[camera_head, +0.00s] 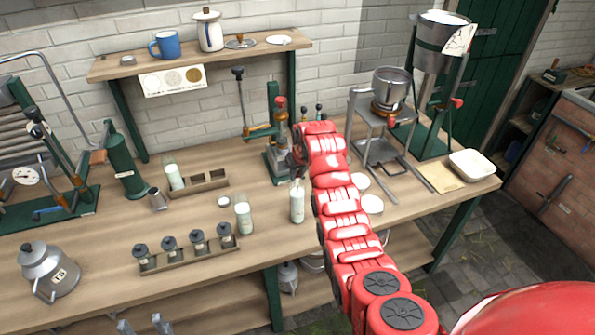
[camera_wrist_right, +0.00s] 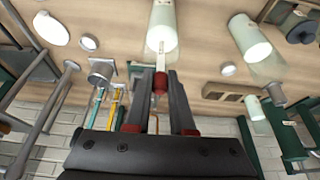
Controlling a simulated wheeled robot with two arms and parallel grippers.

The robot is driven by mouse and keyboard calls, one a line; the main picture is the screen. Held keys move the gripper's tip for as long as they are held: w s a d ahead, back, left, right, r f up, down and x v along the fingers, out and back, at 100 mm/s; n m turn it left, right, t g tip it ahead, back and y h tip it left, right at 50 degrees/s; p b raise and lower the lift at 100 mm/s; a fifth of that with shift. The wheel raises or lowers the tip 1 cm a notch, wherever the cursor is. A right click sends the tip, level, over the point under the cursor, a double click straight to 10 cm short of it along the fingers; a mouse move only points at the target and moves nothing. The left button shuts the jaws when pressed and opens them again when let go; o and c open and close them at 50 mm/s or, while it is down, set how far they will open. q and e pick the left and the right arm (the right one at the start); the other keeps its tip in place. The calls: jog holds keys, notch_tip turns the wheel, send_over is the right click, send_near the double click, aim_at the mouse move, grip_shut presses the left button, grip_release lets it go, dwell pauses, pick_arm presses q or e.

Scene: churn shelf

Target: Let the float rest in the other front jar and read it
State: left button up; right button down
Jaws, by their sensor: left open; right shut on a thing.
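Two glass jars of whitish liquid stand at the bench front, a left front jar (camera_head: 243,218) and a right front jar (camera_head: 297,207). My right gripper (camera_head: 298,174) is above the right front jar. In the right wrist view, my right gripper (camera_wrist_right: 160,85) is shut on the float, whose thin pale stem (camera_wrist_right: 160,57) lines up with the right front jar (camera_wrist_right: 163,20). I cannot tell how deep the float sits, and its scale is too small to read. The left front jar (camera_wrist_right: 250,37) stands apart. My left gripper (camera_head: 143,325) is open and empty at the bottom edge.
A rack of several dark-capped bottles (camera_head: 190,259) and a kettle (camera_head: 48,270) stand at the left front. A third jar (camera_head: 173,178) is by a wooden block (camera_head: 207,182). A green stand (camera_head: 276,160) is behind the right front jar. White dishes lie right of my arm.

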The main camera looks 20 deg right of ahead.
jog(key=shift+f, duration=0.65)
jog(key=c, duration=0.7)
grip_release()
jog(key=shift+r, duration=0.1)
